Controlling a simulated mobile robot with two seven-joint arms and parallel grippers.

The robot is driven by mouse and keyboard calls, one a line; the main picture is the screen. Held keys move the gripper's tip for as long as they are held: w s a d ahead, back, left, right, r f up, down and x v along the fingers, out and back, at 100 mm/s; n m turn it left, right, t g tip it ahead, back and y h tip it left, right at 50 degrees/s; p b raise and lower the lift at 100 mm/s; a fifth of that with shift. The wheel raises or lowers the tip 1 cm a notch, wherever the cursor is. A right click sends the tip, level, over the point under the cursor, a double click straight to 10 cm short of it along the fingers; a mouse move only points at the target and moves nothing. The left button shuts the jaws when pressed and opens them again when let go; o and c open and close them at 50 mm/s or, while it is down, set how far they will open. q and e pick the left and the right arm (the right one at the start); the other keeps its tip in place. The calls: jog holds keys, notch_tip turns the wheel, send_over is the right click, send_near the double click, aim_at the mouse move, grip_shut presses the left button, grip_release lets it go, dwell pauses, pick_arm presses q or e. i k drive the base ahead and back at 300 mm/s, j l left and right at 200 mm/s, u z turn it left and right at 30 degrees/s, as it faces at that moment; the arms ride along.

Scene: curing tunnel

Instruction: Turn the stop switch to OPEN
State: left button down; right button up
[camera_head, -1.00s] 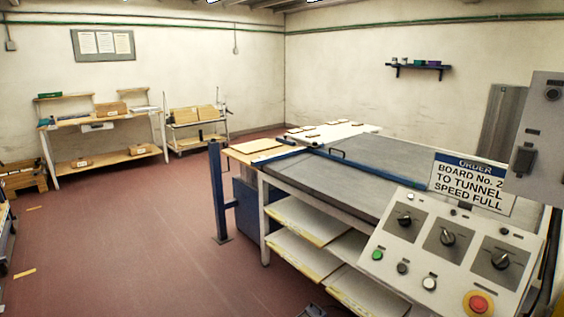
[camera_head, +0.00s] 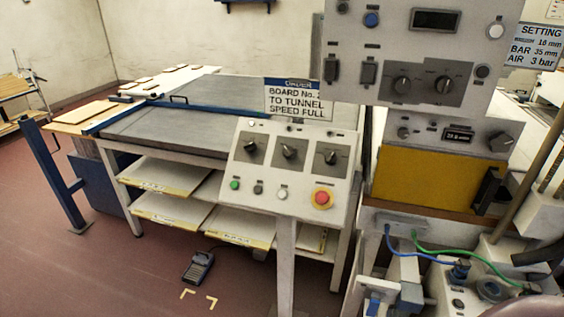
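A tilted grey control panel (camera_head: 290,175) stands on a post near the middle. It carries three black rotary switches: a left one (camera_head: 250,146), a middle one (camera_head: 290,150) and a right one (camera_head: 330,154). Their labels are too small to read, so I cannot tell which, if any, is the stop switch. Above and to the right, a second panel (camera_head: 385,100) has two more black rotary knobs, a left one (camera_head: 402,84) and a right one (camera_head: 443,84). Neither of my grippers shows in this view.
The tilted panel has a red mushroom button (camera_head: 322,198) on yellow and a green button (camera_head: 235,184). A sign (camera_head: 297,100) stands behind it. A grey-topped table (camera_head: 190,130) lies behind left. A foot pedal (camera_head: 199,266) is on the floor. The left floor is clear.

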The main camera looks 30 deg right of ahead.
aim_at(330, 159)
jog(key=z, duration=1.35)
